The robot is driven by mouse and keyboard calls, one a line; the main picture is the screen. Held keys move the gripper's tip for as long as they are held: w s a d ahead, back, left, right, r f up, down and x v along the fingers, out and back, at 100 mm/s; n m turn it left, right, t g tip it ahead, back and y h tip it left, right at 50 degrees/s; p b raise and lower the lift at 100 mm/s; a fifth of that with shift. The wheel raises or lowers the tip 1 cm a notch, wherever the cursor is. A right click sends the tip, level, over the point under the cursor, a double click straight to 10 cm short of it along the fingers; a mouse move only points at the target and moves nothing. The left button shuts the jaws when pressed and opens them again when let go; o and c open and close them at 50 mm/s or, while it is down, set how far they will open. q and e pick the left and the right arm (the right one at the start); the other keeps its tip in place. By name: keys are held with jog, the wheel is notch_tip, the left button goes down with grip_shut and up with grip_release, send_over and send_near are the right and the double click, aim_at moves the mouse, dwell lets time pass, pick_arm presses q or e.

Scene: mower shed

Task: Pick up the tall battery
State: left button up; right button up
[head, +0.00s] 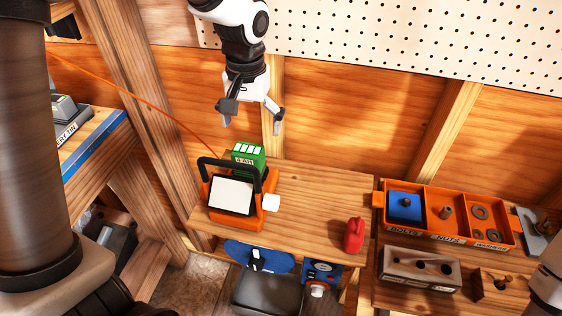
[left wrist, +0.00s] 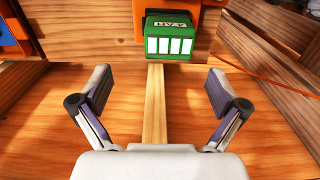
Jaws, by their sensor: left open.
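In the left wrist view the battery (left wrist: 168,36) is at the top centre, beyond the fingertips. My left gripper (head: 251,127) is open and empty, above and behind the battery, not touching it. It also shows in the left wrist view (left wrist: 159,90) with its fingers spread wide. My right gripper is not seen.
A red object (head: 354,236) stands at the bench's front right. An orange bin (head: 430,232) with nuts and washers and a drilled wooden block (head: 420,268) are at right. An orange cord (head: 130,95) runs to the device area. A pegboard wall (head: 400,40) is behind.

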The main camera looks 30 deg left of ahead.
aim_at(248, 149)
pick_arm(q)
jog(key=a+f, duration=0.1)
jog(key=f, duration=0.1)
jog(key=s+a+f, duration=0.1)
jog(key=shift+a+f, duration=0.15)
jog(key=shift+f, duration=0.2)
jog(key=f, duration=0.1)
jog(key=d+f, duration=0.1)
jog(key=f, duration=0.2)
jog(key=shift+w+d, duration=0.1)
jog(key=shift+d, duration=0.15)
jog(key=shift+f, duration=0.15)
jog(key=shift+a, duration=0.2)
jog(key=c, duration=0.7)
jog(key=shift+d, duration=0.1)
jog(key=c, duration=0.7)
jog(key=shift+c, duration=0.5)
